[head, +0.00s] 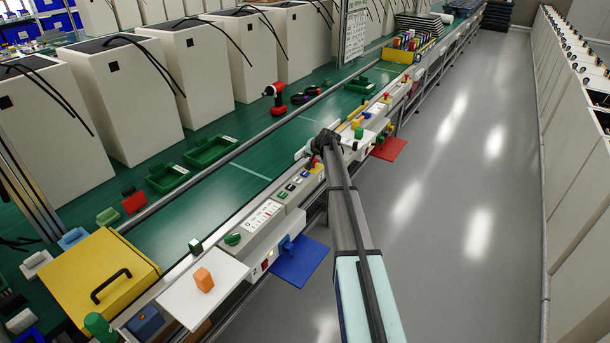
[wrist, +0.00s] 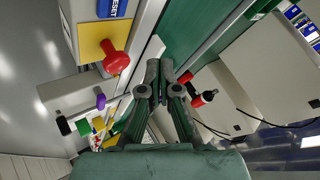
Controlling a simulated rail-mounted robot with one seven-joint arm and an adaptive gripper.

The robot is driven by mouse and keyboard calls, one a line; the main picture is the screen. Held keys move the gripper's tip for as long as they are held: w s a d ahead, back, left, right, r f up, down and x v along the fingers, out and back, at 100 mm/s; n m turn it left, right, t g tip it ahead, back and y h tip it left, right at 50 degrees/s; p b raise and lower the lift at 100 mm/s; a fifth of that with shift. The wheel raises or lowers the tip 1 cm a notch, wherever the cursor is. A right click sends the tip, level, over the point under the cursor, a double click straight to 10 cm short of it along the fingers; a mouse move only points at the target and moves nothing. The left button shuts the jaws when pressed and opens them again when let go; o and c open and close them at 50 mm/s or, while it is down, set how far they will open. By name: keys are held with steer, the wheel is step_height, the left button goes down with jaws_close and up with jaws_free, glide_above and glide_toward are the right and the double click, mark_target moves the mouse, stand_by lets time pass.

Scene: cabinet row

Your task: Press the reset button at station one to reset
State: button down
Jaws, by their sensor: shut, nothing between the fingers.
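In the wrist view, a blue piece with white RESET lettering (wrist: 114,8) is cut off by the top edge. A red mushroom-shaped button (wrist: 116,60) on a yellow plate (wrist: 91,32) is below it. My gripper (wrist: 160,66) is shut and empty, to the right of the red button, with a gap between them in the picture. In the head view, my arm reaches over the line's front rail, and its end (head: 322,148) is beside a control panel (head: 302,184) with small buttons. The fingers are mostly hidden there, and I cannot read a RESET label.
Green trays (head: 210,150) lie nearer. A yellow box (head: 95,280), a blue plate (head: 300,261) and a red plate (head: 388,148) line the front. White cabinets stand behind; the grey aisle (head: 450,200) is clear.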

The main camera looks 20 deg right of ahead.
steer(key=b, duration=0.2)
glide_above(306, 174)
step_height(306, 174, down, 6)
steer(key=shift+w+r, duration=0.1)
steer(key=shift+f, duration=0.5)
steer(key=shift+f, duration=0.1)
stand_by(0.8)
steer(key=shift+f+b, duration=0.35)
steer(key=shift+b, duration=0.25)
steer(key=shift+f+b, duration=0.4)
steer(key=shift+f, duration=0.05)
stand_by(0.6)
steer(key=shift+r, duration=0.9)
steer(key=shift+r, duration=0.15)
